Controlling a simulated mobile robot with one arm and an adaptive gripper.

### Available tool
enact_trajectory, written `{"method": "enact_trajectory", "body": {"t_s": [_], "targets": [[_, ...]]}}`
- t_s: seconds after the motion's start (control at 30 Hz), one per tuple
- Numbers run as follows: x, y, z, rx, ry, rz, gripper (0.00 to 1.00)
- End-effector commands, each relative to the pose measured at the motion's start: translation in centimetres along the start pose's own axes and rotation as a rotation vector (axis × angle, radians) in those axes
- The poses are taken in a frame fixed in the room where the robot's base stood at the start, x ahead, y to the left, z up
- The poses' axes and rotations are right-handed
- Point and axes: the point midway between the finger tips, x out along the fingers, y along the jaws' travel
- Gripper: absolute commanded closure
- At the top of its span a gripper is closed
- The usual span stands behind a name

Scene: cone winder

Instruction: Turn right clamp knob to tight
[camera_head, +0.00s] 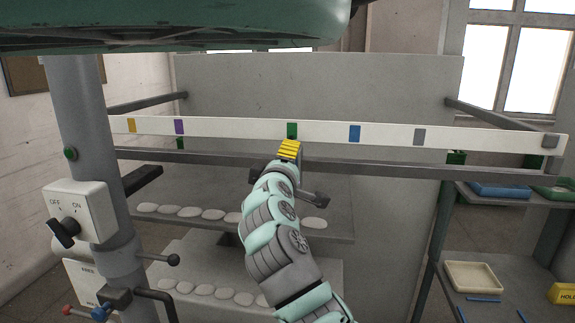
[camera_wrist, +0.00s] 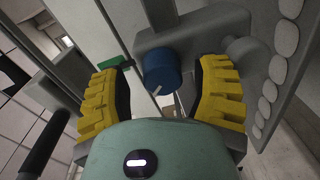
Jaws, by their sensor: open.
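A blue round knob (camera_wrist: 160,74) with a white pointer mark sits on a grey block (camera_wrist: 205,35) in the wrist view. My gripper (camera_wrist: 162,80) is open, with one yellow finger on each side of the knob. A gap shows between the knob and each finger, and nothing is held. In the head view my gripper (camera_head: 289,150) is just below the green tag on the white rail, and the blue knob cannot be made out there. No tight or loose marking is readable by the knob.
A white rail (camera_head: 250,130) with coloured tags crosses in front of a grey panel (camera_head: 320,85). Shelves below hold several white discs (camera_head: 213,215). A post on the left carries an OFF/ON switch box (camera_head: 88,203). A side shelf at right holds a cream tray (camera_head: 473,277).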

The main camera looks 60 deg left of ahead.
Motion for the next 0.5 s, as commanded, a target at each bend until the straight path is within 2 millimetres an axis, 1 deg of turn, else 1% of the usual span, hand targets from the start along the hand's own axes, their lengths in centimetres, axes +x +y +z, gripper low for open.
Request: {"method": "enact_trajectory", "body": {"t_s": [0.23,0.5], "targets": [[-2.3,-0.3,-0.1,-0.001,0.004,-0.005,0.31],[-5.5,-0.1,-0.1,0.000,0.005,0.000,0.31]]}}
